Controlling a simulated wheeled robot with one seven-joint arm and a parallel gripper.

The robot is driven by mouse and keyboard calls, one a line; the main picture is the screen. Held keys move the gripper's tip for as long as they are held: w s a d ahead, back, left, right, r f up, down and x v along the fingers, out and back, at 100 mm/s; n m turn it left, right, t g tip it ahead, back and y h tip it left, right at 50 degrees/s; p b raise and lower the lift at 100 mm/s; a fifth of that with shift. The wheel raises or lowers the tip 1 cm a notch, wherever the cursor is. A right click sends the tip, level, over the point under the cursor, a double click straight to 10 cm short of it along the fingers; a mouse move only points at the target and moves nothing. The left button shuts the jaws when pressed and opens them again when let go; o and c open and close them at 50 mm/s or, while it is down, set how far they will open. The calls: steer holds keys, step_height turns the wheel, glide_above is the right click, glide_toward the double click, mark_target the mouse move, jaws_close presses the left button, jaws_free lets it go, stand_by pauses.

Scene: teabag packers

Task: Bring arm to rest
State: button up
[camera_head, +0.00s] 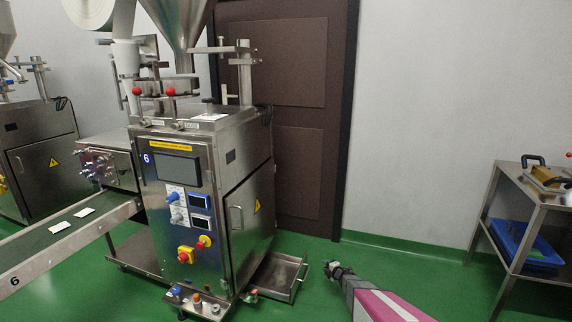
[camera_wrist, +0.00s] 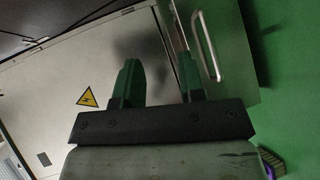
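My arm reaches in from the bottom of the head view, with a pink and grey link. My gripper (camera_head: 335,270) is at its far end, to the right of the packing machine (camera_head: 235,205) and above the green floor. In the wrist view my gripper (camera_wrist: 160,84) has two dark green fingers standing apart with nothing between them, so it is open.
A metal tray (camera_head: 283,277) sticks out low from the machine, close to my gripper. A conveyor (camera_head: 75,235) with white packets runs at left. A metal trolley (camera_head: 540,190) with a blue crate (camera_head: 520,243) stands at right. The green floor (camera_head: 430,270) between is clear.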

steer(key=s+d+r+m+g+h, duration=0.2)
steer(key=s+r+m+h, duration=0.4)
steer(key=r, duration=0.4)
steer(key=s+d+r+m+g+h, duration=0.1)
steer(key=s+d+r+m+h, duration=0.15)
steer(key=s+r+m, duration=0.45)
steer(key=s+a+r+m+g, duration=0.3)
steer(key=s+r, duration=0.2)
steer(key=s, duration=0.3)
steer(key=s+a+r+m+g+y, duration=0.1)
steer(key=s+a+r+m+g, duration=0.2)
steer(key=s+r, duration=0.3)
steer(key=s+a+r+m+g, duration=0.3)
steer(key=s+r+m+g, duration=0.1)
steer(key=s, duration=0.8)
steer(key=shift+r, duration=0.65)
